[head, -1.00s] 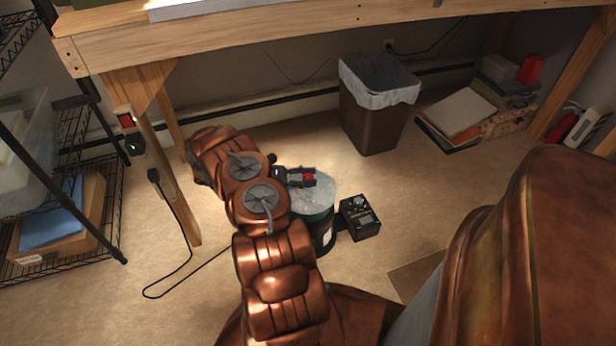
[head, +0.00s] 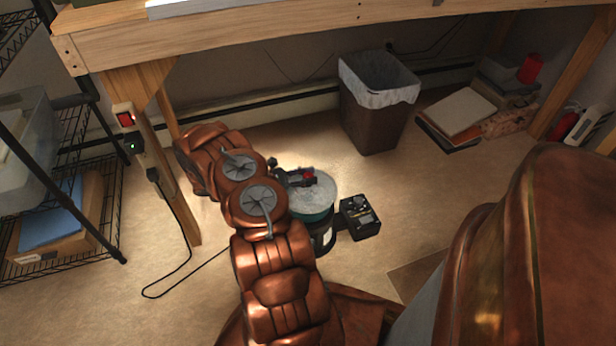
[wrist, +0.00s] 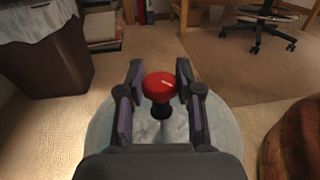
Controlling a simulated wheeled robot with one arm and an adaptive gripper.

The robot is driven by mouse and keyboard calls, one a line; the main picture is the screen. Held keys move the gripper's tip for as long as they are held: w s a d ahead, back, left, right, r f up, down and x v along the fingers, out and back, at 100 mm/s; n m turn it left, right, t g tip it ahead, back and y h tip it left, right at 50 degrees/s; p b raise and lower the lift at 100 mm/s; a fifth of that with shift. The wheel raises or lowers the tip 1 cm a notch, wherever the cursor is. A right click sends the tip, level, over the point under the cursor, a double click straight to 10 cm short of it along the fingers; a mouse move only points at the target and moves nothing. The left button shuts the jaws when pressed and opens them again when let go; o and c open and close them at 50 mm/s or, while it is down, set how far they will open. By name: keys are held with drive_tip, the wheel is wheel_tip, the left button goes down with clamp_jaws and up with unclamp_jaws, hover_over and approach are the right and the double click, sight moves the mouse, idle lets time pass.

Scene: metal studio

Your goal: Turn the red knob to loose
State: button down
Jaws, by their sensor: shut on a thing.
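The red knob (wrist: 159,86) stands on a dark stem above the round grey lid (wrist: 105,138) of a drum, with a short pale mark on its top. My gripper (wrist: 158,90) has one finger on each side of the knob and is shut on it. In the head view my gripper (head: 300,178) is over the lid (head: 314,197), and a small part of the knob (head: 309,175) shows between its fingers. The drum has a green band under the lid. My arm hides the left part of the drum.
A black box with a dial (head: 359,216) sits right of the drum. A bin with a white liner (head: 376,105) stands behind, below the wooden bench (head: 300,38). A wire shelf (head: 70,195) and a bench leg with a power strip (head: 133,140) are at left. Floor at right front is partly clear.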

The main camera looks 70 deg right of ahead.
drive_tip(key=shift+n+t+h+b, duration=1.7)
drive_tip(key=shift+n+t+h, duration=1)
drive_tip(key=shift+t, duration=0.3)
drive_tip(key=shift+n+t+h, duration=0.3)
drive_tip(key=shift+t, duration=0.3)
drive_tip(key=c, duration=0.7)
unclamp_jaws()
drive_tip(key=shift+a, duration=0.15)
drive_tip(key=shift+v, duration=5.95)
drive_tip(key=shift+r, duration=0.1)
